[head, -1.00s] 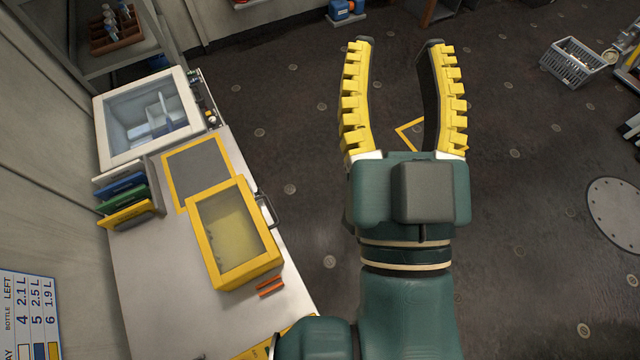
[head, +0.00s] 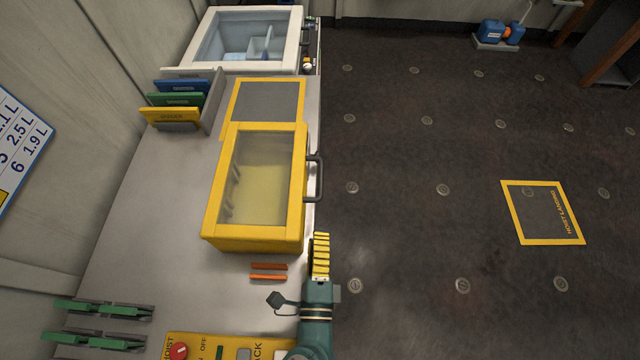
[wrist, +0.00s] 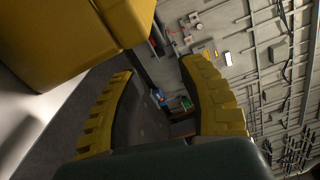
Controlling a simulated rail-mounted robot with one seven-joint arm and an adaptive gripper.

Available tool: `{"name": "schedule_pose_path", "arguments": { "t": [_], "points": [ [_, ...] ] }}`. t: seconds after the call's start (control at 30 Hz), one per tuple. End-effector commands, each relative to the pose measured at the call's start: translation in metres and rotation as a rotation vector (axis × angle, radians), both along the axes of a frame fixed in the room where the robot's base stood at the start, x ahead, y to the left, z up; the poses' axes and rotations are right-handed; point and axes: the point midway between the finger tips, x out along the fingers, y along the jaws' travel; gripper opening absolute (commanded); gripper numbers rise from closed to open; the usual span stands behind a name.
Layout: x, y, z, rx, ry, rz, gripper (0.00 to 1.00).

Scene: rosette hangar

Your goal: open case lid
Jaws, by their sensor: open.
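The yellow case (head: 254,190) stands on the grey bench with its clear-windowed lid shut. A dark handle (head: 316,178) sticks out from its right side. My gripper (head: 320,237) is just off the case's near right corner, short of the handle, at the bench edge. In the wrist view my gripper (wrist: 157,63) has its two yellow fingers spread with nothing between them. There the case (wrist: 60,42) fills the upper left, close to the left finger. The handle cannot be made out in the wrist view.
Two orange strips (head: 268,271) lie in front of the case. A control panel (head: 215,347) with a red button is at the near edge. A rack of coloured plates (head: 180,100) and a white-framed bin (head: 248,42) stand behind.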

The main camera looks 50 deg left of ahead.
Motion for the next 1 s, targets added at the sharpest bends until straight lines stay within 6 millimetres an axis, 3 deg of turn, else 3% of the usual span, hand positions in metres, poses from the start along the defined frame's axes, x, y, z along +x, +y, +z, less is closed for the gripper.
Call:
{"name": "schedule_pose_path", "arguments": {
  "t": [0.5, 0.7, 1.0],
  "points": [
    [0.084, 0.089, 0.004, -0.002, -0.006, 0.004, 0.41],
    [0.101, 0.105, 0.002, -0.003, -0.004, 0.001, 0.41],
    [0.102, 0.107, 0.002, -0.003, -0.004, 0.001, 0.43]
  ]
}}
